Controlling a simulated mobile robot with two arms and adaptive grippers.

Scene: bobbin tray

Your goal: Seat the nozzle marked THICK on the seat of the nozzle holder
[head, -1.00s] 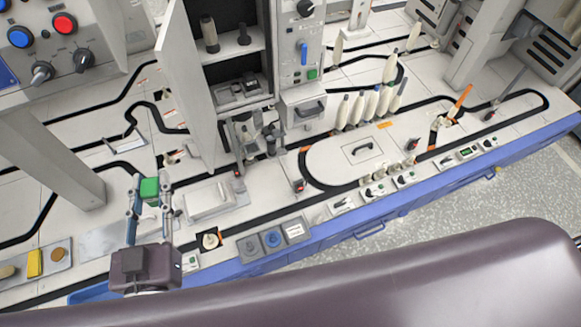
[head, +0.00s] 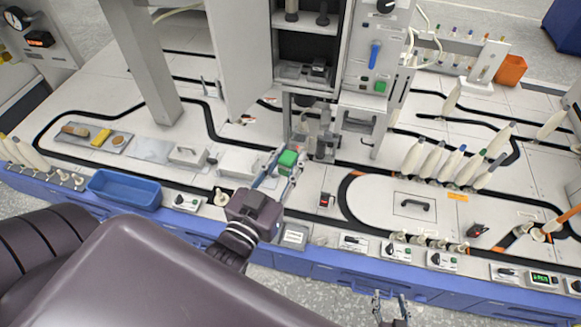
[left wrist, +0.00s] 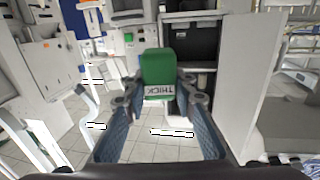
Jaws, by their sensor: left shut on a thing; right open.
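My right gripper (head: 390,305) shows at the bottom edge, open and empty, beyond the bench front.
The open cabinet (head: 235,60) rises behind the left gripper. A blue tray (head: 125,190) lies at the left front. Several white bobbins (head: 430,160) stand in a row at right. A grey post (head: 140,65) stands at back left. Bare white bench (head: 225,130) lies left of the cabinet.

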